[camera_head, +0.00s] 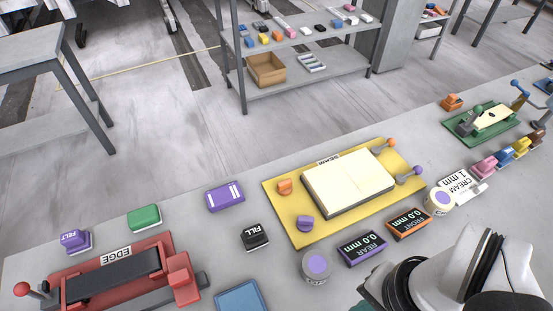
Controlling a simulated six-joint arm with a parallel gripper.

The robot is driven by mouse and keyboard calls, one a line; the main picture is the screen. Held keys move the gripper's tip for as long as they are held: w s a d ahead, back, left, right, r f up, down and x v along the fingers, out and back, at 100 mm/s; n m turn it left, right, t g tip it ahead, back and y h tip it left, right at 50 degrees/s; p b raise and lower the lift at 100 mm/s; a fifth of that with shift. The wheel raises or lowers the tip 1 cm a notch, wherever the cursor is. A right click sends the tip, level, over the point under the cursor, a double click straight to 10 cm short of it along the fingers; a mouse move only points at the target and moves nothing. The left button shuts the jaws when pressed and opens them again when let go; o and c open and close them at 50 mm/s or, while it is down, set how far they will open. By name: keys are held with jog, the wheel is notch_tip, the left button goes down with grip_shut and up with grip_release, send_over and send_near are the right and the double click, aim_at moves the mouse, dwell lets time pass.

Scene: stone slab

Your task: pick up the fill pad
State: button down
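The fill pad (255,237) is a small black block with a white label reading FILL and a pale underside. It sits on the grey stone slab (215,245), left of the yellow SEAM board (281,210) and apart from it. Part of my arm shows at the lower right, right of the fill pad and well apart from it. My gripper's fingers are not in view. Nothing covers the fill pad.
A purple block (225,197) lies behind the fill pad. The red EDGE fixture (182,281) is to its left, a blue tray (240,298) in front. A round purple-topped tub (316,266) and the REAR display (362,249) stand to its right.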

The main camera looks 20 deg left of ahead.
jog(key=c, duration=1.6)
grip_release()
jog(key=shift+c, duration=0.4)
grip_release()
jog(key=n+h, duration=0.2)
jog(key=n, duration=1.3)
send_over(253, 231)
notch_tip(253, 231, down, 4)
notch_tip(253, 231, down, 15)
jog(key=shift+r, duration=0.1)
